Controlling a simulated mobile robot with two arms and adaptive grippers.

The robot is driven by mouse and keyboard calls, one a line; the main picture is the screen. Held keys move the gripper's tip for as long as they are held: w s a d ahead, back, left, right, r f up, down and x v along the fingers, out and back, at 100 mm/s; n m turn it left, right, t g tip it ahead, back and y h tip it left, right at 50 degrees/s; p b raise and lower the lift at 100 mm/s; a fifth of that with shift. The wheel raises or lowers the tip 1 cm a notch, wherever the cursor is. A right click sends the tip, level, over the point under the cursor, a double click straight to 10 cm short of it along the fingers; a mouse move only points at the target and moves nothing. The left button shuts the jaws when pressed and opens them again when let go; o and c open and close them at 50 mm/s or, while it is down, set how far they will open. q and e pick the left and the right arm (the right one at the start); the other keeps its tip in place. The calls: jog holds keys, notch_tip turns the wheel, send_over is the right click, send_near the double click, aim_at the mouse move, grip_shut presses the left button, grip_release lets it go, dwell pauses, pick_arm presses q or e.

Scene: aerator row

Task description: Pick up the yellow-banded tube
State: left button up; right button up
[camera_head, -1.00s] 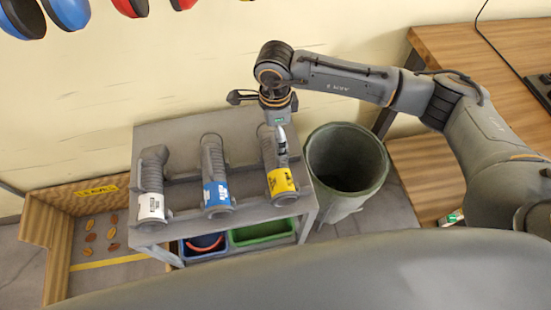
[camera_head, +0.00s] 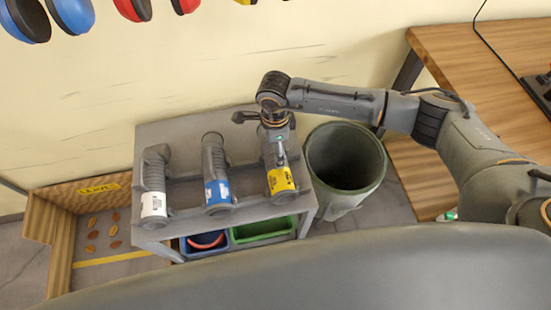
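The yellow-banded tube (camera_head: 281,181) lies on the grey rack at its right end, its yellow band toward me. My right gripper (camera_head: 280,156) is directly over the grey part of this tube, behind the band. The gripper hides much of the tube's far part. Its fingers look to be at or very near the tube, but I cannot tell whether they are closed on it. My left gripper is not in view.
A blue-banded tube (camera_head: 217,191) and a white-banded tube (camera_head: 154,204) lie on the rack (camera_head: 185,131) to the left. A green bin (camera_head: 345,160) stands right of the rack. Blue (camera_head: 192,253) and green (camera_head: 262,231) trays sit below. A wooden table (camera_head: 480,60) is at right.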

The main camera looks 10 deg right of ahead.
jog(key=c, duration=0.7)
jog(key=shift+c, duration=0.4)
jog(key=shift+r, duration=0.15)
